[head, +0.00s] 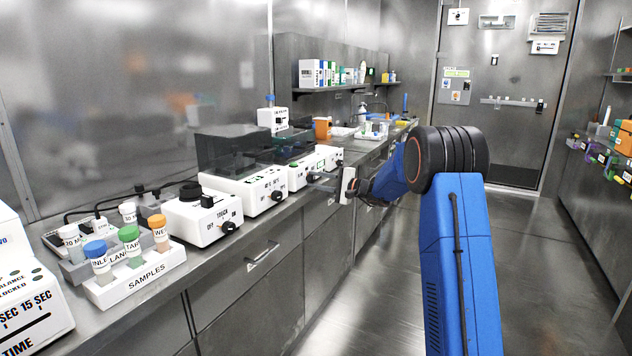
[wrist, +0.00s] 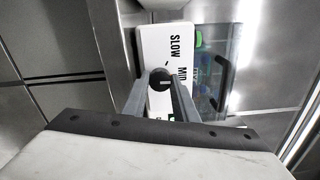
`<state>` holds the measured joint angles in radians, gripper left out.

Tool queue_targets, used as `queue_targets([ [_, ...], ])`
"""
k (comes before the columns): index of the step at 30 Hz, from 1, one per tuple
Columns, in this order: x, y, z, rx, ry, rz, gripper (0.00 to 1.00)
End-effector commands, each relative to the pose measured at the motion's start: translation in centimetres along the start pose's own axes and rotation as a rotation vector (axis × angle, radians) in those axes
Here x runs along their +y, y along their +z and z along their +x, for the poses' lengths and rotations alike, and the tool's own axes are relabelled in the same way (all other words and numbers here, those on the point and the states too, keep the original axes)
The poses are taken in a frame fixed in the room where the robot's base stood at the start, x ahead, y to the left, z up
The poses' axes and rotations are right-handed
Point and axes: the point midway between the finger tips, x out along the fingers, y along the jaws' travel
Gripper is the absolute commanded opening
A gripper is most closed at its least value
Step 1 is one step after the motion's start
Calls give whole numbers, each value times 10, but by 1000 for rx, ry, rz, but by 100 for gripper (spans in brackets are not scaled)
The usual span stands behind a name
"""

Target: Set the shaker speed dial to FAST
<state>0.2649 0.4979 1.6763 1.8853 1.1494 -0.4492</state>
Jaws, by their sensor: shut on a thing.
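In the wrist view, the shaker's white front panel (wrist: 178,28) bears the words SLOW and MID; any FAST label is hidden behind my gripper. The round black speed dial (wrist: 160,78) sits below these words, between the two grey fingers of my gripper (wrist: 160,90). The fingers are shut on the dial from its two sides. A short light line shows on the dial's face, but I cannot tell which label it points to. In the head view, my gripper (head: 316,182) reaches left to the front of the white shaker (head: 298,173) on the bench.
Other white devices with black knobs (head: 228,228) stand along the bench to the near left. A SAMPLES rack (head: 138,285) with several capped vials is in front. The steel bench drawers (head: 265,265) lie below, with handles sticking out. The floor (head: 370,290) is clear.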

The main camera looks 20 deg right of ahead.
Motion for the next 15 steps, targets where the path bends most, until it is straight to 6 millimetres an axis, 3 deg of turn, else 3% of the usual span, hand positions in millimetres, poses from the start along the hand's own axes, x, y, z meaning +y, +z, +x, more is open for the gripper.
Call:
queue_targets([
  [15,2,-1,-1,3,1,489,4],
])
